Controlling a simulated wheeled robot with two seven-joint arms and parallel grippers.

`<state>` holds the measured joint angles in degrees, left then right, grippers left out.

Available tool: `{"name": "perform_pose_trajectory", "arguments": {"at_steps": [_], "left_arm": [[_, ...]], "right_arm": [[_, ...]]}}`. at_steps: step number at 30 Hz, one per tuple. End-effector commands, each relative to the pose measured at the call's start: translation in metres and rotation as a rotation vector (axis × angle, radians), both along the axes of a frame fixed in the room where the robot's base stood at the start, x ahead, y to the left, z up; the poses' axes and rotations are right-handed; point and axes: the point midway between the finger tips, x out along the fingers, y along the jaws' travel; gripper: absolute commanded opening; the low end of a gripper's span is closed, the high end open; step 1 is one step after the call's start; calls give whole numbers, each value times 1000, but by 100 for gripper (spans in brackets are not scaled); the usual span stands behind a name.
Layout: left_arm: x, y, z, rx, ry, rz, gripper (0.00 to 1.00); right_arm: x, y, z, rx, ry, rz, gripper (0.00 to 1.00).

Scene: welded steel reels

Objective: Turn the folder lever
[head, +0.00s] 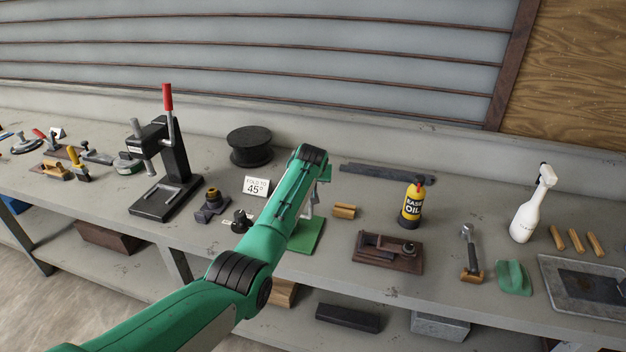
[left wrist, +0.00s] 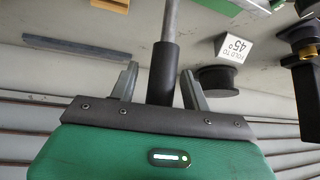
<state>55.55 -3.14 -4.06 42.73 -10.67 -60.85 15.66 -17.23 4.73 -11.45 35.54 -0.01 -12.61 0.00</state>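The folder lever (left wrist: 164,72), a grey rod with a dark grip, runs down into the middle of the left wrist view. My left gripper (left wrist: 159,68) has one finger on each side of the dark grip, with a visible gap on both sides, so it is open around it. In the head view my green arm hides most of the folder and my gripper; the folder's green base (head: 306,238) shows beside the arm. A small white sign reading "FOLD TO 45°" (head: 256,187) stands left of the arm; it also shows in the left wrist view (left wrist: 235,48). My right gripper is not in view.
A black reel (head: 250,147) stands behind the sign. A black press with a red handle (head: 168,160) stands to the left. Right of the arm are a brass block (head: 344,211), a brown fixture (head: 387,253), an oil bottle (head: 412,206) and a white spray bottle (head: 530,212).

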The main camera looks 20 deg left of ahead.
Motion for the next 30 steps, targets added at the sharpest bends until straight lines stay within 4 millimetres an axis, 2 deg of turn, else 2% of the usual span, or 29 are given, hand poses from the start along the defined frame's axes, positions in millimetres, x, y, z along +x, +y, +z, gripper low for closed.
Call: {"name": "perform_pose_trajectory", "arguments": {"at_steps": [8, 14, 30], "left_arm": [[-2, 0, 1, 0, 1, 0, 48], [-12, -3, 14, 0, -1, 1, 48], [-63, -15, 77, -1, -2, -2, 48]], "right_arm": [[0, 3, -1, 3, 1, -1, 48], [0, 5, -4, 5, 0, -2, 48], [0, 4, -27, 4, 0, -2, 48]]}}
